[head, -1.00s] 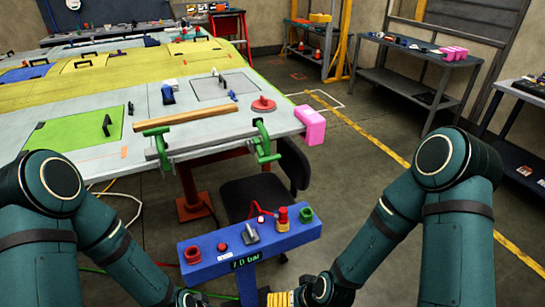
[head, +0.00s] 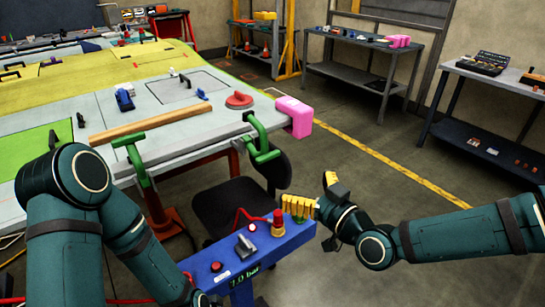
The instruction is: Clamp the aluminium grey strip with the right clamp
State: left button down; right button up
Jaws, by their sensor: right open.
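The right clamp (head: 262,143) is green and sits on the front edge of the grey wing panel, near its right corner. A second green clamp (head: 136,156) sits further left on the same edge. My right gripper (head: 317,194) has yellow fingers spread open and is empty. It is in front of and to the right of the right clamp, apart from it, by the right end of the blue console. My left arm comes in from the left, but its gripper is below the picture.
The blue console (head: 229,262) with knobs and a pressure display stands in front. A black chair (head: 233,206) is under the panel edge. A pink block (head: 294,117) covers the panel's corner. A wooden bar (head: 155,122) lies on the panel. Floor to the right is free.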

aim_at(270, 157)
jog(key=x, duration=0.4)
jog(key=b+x, duration=0.1)
jog(key=x, duration=0.4)
jog(key=r+b+x, duration=0.1)
jog(key=x, duration=0.3)
jog(key=shift+w+a, duration=0.1)
jog(key=shift+w, duration=0.25)
jog(key=shift+c, duration=0.3)
jog(key=c, duration=1.1)
jog(key=shift+c, duration=0.2)
